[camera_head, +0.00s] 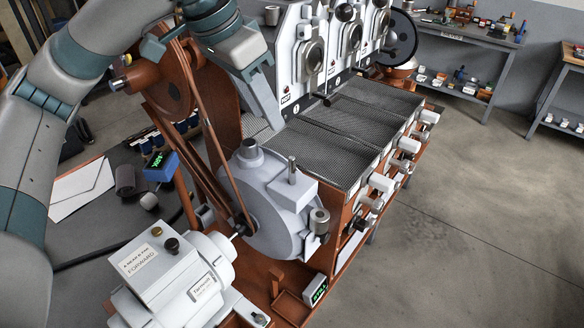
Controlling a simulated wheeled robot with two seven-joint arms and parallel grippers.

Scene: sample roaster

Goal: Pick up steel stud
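An upright steel stud (291,167) stands on the flat block on top of the pale grey blower housing (270,215). It is a thin metal pin, and nothing is touching it. My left arm comes in from the left and bends over the top. My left gripper (269,112) points down above and behind the blower housing, apart from the stud and a little up and left of it. I see it edge-on, so its opening is hard to judge. My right gripper is not in view.
A grey motor box (160,262) stands at front left, with a belt and rust-brown frame behind it. Mesh cooling trays (340,140) and white roaster fronts (312,50) lie beyond. Shelves (465,35) with small parts stand at back right. The floor on the right is clear.

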